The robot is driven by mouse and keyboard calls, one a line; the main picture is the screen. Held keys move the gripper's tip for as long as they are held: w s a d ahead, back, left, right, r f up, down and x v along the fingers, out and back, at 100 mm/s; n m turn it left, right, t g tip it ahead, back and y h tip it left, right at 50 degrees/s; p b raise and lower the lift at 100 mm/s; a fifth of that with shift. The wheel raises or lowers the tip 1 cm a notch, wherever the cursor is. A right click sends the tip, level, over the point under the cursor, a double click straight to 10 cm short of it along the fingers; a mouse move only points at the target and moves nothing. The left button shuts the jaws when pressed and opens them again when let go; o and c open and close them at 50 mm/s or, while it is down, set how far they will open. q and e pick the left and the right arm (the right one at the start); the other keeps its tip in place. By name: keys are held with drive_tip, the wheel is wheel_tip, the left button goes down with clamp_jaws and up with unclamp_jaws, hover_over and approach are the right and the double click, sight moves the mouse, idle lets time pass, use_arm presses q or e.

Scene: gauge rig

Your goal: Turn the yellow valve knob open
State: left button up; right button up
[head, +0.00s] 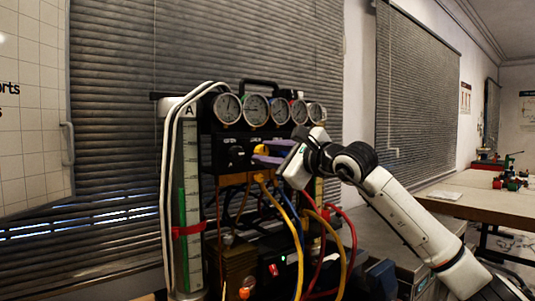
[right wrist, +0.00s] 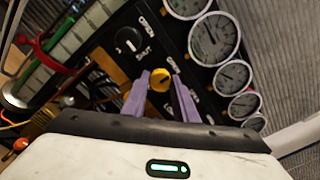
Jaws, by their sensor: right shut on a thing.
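The yellow valve knob (head: 260,149) is on the front of the black panel, below the row of gauges. My right gripper (head: 264,153) reaches it from the right, with its purple fingers at the knob. In the right wrist view the yellow knob (right wrist: 159,80) sits between the two purple fingertips (right wrist: 160,76), and the gripper is shut on it. The marking on the knob is too small to tell its exact setting. My left gripper is in neither view.
A black knob (right wrist: 129,41) with OPEN and SHUT labels is beside the yellow one. Several round gauges (head: 256,109) line the rig's top. Coloured hoses (head: 289,215) hang below the panel. A tall scale column (head: 189,215) stands at left, a workbench (head: 470,202) at right.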

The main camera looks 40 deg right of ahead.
drive_tip(key=o, duration=1.1)
drive_tip(key=shift+c, duration=0.2)
drive_tip(key=s+b, duration=0.3)
drive_tip(key=s, duration=0.7)
drive_tip(key=shift+s+d, duration=0.15)
drive_tip(key=shift+d, duration=0.25)
